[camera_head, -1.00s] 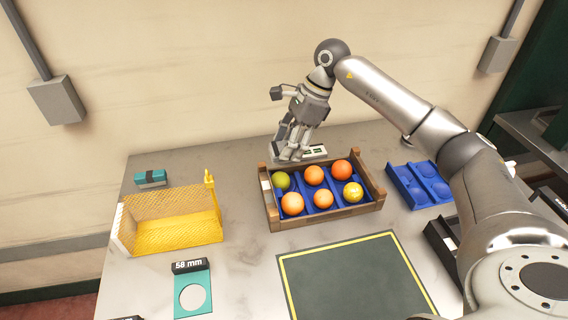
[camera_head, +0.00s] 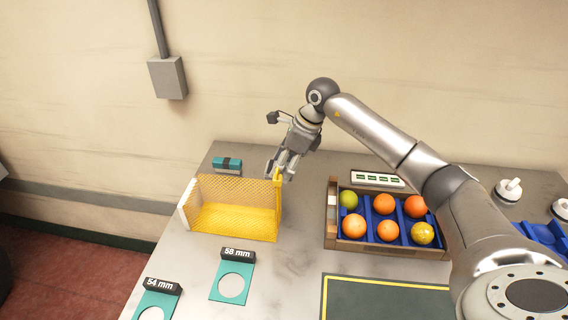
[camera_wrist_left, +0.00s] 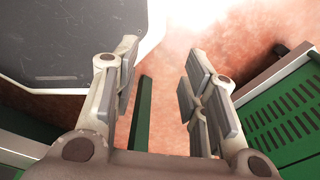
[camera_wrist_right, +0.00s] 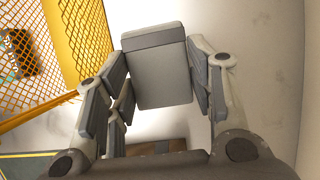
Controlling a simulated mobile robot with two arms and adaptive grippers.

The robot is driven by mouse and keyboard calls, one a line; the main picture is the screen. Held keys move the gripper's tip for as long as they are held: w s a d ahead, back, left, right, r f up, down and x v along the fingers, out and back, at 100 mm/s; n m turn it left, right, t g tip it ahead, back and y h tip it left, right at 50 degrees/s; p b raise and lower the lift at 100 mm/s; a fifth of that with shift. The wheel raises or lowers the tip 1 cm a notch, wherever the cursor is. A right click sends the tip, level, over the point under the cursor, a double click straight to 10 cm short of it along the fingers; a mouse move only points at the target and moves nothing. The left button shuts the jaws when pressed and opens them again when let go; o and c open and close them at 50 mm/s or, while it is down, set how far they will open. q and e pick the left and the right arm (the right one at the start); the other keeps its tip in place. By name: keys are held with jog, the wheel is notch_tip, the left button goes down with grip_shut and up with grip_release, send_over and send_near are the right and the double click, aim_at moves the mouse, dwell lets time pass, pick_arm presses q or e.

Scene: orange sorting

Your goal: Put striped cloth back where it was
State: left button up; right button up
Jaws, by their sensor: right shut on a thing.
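My right gripper (camera_head: 280,174) is above the back of the table, close to the right end of the yellow mesh basket (camera_head: 235,222). In the right wrist view its fingers are shut on a grey slab-like thing (camera_wrist_right: 157,80) with a line across its far end. I cannot tell whether this is the striped cloth; no clear stripes show on it. A small teal block-like thing with a dark band (camera_head: 227,165) lies behind the basket. My left gripper (camera_wrist_left: 160,85) shows only in its wrist view, open and empty above the reddish floor.
A wooden crate (camera_head: 332,215) with a blue insert holds several oranges and a greenish fruit. A white panel (camera_head: 378,179) lies behind it. Teal ring gauges (camera_head: 247,268) lie in front of the basket. Bare tabletop (camera_head: 303,215) separates basket and crate.

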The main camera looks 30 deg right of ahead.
aim_at(279, 191)
jog(key=shift+f+b, duration=0.3)
jog(key=shift+f, duration=0.65)
jog(key=shift+f+b, duration=0.75)
jog(key=shift+f, duration=0.05)
jog(key=shift+f+b, duration=0.6)
jog(key=shift+f, duration=0.45)
pick_arm(q)
jog(key=f, duration=0.1)
jog(key=w+f, duration=0.1)
jog(key=f, duration=0.1)
jog(key=shift+f, duration=0.2)
jog(key=shift+w, duration=0.2)
jog(key=shift+f+b, duration=0.45)
jog(key=shift+b, duration=0.05)
pick_arm(e)
jog(key=shift+f, duration=0.6)
jog(key=o, duration=1.1)
